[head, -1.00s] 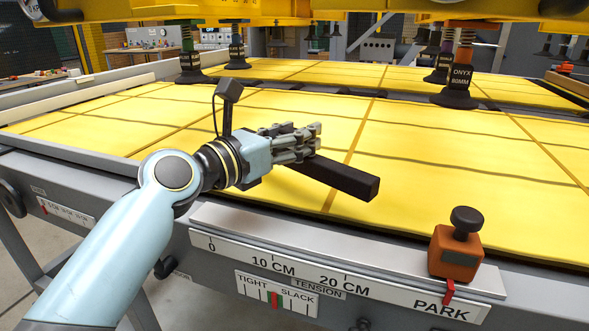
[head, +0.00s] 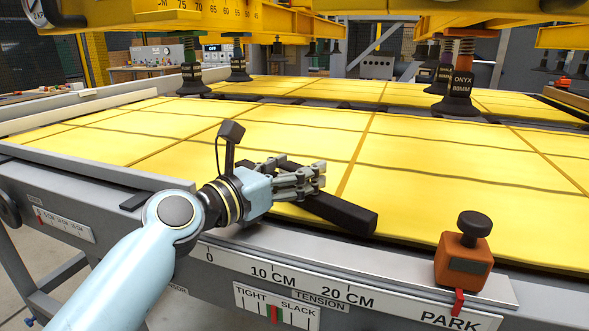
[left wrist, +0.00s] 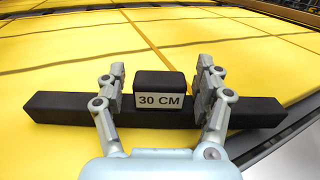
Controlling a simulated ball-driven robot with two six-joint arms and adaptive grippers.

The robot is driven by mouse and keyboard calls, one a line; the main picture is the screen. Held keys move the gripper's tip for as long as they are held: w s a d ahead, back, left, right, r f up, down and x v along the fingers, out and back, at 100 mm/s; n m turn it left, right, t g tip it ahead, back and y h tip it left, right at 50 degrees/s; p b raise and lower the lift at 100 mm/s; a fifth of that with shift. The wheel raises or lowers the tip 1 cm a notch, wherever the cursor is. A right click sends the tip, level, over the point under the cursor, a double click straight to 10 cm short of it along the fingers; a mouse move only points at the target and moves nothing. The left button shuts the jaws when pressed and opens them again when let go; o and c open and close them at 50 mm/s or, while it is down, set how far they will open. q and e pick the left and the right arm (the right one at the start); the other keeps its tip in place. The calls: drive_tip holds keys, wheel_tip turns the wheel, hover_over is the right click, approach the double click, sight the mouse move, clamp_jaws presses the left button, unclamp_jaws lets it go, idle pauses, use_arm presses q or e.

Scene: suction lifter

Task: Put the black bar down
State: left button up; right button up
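The black bar (head: 345,213) appears to lie on the yellow sheet (head: 440,185) close to the front rail. In the left wrist view the bar (left wrist: 65,106) runs across the picture. A raised black block with a white "30 CM" label (left wrist: 161,101) stands at its middle. My left gripper (head: 318,178) is over the bar, its fingers (left wrist: 160,84) on either side of the block. A gap shows between each finger and the block, so it is open around it. In the head view the fingers hide part of the bar. My right gripper is not in view.
An orange block with a black knob (head: 464,262) stands on the front rail (head: 340,262), right of the bar. Dark suction cups (head: 457,105) hang from the yellow frame above the sheet's far part. The middle of the sheet is clear.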

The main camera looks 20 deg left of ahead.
use_arm(q)
drive_tip(key=shift+r, duration=0.2)
drive_tip(key=v, duration=1.1)
drive_tip(key=shift+f, duration=0.15)
drive_tip(key=shift+s+a, duration=0.25)
drive_tip(key=shift+s, duration=0.25)
